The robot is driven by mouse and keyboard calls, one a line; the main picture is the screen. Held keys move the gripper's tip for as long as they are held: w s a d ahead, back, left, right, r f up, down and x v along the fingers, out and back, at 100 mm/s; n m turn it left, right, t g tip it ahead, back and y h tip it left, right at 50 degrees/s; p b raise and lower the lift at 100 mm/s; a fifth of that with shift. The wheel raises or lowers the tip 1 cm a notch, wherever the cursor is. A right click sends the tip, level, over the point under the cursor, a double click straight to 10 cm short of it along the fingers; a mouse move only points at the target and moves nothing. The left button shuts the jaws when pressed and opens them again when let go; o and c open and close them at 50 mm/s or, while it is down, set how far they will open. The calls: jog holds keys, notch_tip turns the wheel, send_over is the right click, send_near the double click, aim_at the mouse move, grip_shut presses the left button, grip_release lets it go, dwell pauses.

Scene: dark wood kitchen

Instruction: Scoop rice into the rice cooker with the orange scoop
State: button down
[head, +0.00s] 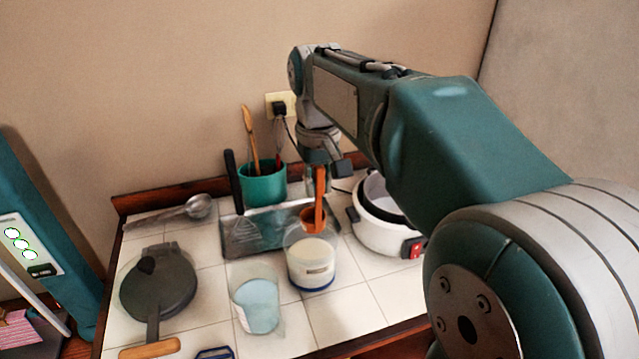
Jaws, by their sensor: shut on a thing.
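My gripper (323,180) is shut on the handle of the orange scoop (317,212). The scoop hangs down with its bowl at the mouth of a clear container of white rice (311,262). I cannot tell whether the bowl touches the rice or what it holds. The white rice cooker (378,236) stands open just right of the container, partly hidden behind my arm. Its dark inner rim and a red switch on its front show. The fingertips are small and partly hidden by the wrist.
A clear container with pale blue contents (258,306) stands front left of the rice. A dark round pan-like iron (158,290) and a metal ladle (190,209) lie further left. A teal utensil pot (263,184) and a metal tray (240,240) with a spatula are behind.

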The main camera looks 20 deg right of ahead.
jog(key=shift+a+f, duration=0.3)
jog(key=shift+f, duration=0.65)
jog(key=shift+d+f, duration=0.25)
jog(key=shift+f, duration=1.05)
jog(key=shift+a+f, duration=0.1)
jog(key=shift+f, duration=3.1)
jog(key=shift+w+f, duration=0.25)
jog(key=shift+f, duration=0.7)
jog(key=shift+w+f, duration=0.2)
jog(key=shift+f, duration=0.7)
notch_tip(320, 180, up, 12)
jog(key=f, duration=0.1)
send_over(317, 230)
jog(key=w, duration=0.2)
jog(key=shift+r, duration=0.25)
jog(key=shift+s+r, duration=0.2)
jog(key=shift+r, duration=1)
jog(key=shift+s+r, duration=0.15)
jog(key=shift+r, duration=1)
